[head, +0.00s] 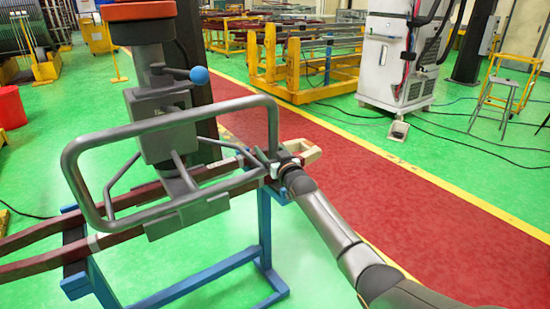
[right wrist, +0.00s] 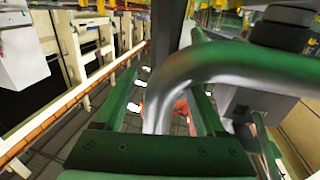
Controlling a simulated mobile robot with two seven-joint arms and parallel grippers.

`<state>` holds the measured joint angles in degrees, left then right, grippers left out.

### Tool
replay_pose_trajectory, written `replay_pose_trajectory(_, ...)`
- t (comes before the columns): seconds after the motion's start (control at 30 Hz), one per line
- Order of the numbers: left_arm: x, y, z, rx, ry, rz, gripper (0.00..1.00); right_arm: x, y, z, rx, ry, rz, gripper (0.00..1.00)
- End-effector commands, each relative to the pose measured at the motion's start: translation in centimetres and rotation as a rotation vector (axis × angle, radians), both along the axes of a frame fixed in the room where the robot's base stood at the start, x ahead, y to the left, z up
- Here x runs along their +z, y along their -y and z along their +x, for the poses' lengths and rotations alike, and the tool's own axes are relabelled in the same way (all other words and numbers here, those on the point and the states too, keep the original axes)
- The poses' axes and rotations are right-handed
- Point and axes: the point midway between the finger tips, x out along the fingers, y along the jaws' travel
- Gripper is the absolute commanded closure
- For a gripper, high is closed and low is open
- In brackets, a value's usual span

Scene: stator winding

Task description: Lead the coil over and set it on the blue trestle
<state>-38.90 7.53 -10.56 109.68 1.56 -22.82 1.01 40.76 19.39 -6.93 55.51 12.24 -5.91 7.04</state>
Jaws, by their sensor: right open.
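The coil (head: 38,264) is a long loop of dark red bars with pale bands and a beige nose at its right end. It runs under the grey manipulator head (head: 165,122) and across the blue trestle (head: 265,232); I cannot tell whether it bears on both trestle tops. A grey tubular handle (head: 85,139) loops around the manipulator head. My right gripper (head: 284,163) is at the handle's right lower corner, beside the coil's nose end. In the right wrist view, the open fingers (right wrist: 165,105) have the handle tube (right wrist: 160,100) between them. My left gripper is out of view.
A blue-knobbed lever (head: 199,75) sticks out from the manipulator column. A red walkway (head: 370,170) with yellow edges runs behind the trestle. A yellow rack (head: 262,76) and a white machine (head: 385,62) stand farther back. The green floor beside the walkway is mostly clear.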

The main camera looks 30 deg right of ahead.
Motion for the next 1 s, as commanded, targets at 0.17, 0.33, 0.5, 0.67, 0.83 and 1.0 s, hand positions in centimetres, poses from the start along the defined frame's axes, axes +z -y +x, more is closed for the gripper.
replay_pose_trajectory(0.17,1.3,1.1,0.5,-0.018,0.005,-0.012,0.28,0.1,-0.1,-1.0,0.001,0.001,0.002,0.28)
replay_pose_trajectory(0.33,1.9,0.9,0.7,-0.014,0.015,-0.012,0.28,0.0,-0.4,-3.1,0.001,0.0,0.0,0.28)
replay_pose_trajectory(0.5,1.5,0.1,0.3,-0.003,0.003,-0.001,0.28,0.0,-0.6,-5.6,0.001,0.0,0.001,0.28)
replay_pose_trajectory(0.67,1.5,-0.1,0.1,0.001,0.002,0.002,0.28,-0.1,-0.9,-8.0,0.001,-0.001,0.0,0.28)
replay_pose_trajectory(0.83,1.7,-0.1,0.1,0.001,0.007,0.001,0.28,-0.1,-1.2,-10.4,0.0,-0.002,-0.001,0.28)
replay_pose_trajectory(1.0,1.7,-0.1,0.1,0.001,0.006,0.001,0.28,-0.2,-1.4,-11.9,0.001,-0.004,0.0,0.28)
